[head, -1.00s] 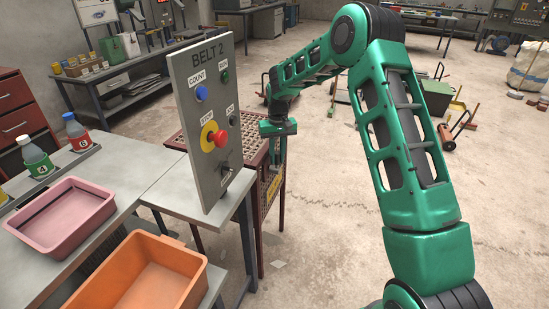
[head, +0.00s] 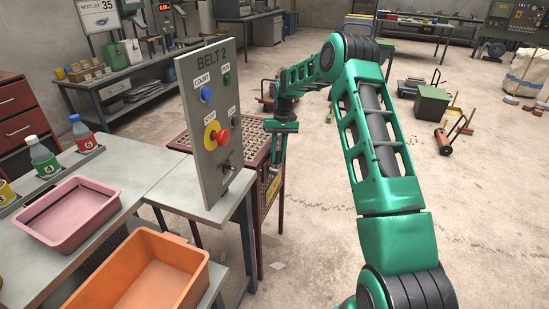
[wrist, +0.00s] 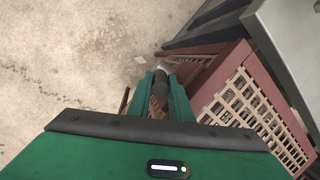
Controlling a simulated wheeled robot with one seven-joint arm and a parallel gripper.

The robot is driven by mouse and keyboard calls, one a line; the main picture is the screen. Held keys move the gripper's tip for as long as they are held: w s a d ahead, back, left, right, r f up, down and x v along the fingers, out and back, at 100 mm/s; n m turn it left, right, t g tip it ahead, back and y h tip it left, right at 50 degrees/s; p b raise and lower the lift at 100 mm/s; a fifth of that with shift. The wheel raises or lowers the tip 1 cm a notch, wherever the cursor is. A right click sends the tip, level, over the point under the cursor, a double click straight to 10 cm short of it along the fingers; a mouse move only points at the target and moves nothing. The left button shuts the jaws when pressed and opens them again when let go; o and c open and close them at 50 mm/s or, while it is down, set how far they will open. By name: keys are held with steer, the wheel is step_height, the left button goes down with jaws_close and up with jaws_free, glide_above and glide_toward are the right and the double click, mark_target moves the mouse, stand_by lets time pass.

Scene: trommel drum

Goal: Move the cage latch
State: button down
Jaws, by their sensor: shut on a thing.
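The cage (head: 258,150) is a red-brown box with lattice panels. It stands behind and to the right of the grey BELT 2 panel, which hides part of it. In the wrist view its lattice (wrist: 245,100) fills the right side. My gripper (head: 279,163) points down at the cage's right edge. In the wrist view, its two green fingers (wrist: 164,90) are shut around a dark, rounded handle with a pale tip, which looks like the cage latch (wrist: 160,76). The latch itself is too small and hidden to make out in the head view.
The BELT 2 panel (head: 205,150) with a red stop button stands upright close left of my gripper. Open floor (head: 310,230) lies to the cage's right.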

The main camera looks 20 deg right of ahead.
steer(key=c, duration=1.9)
jaws_free()
steer(key=v, duration=1.1)
steer(key=shift+a+f, duration=0.1)
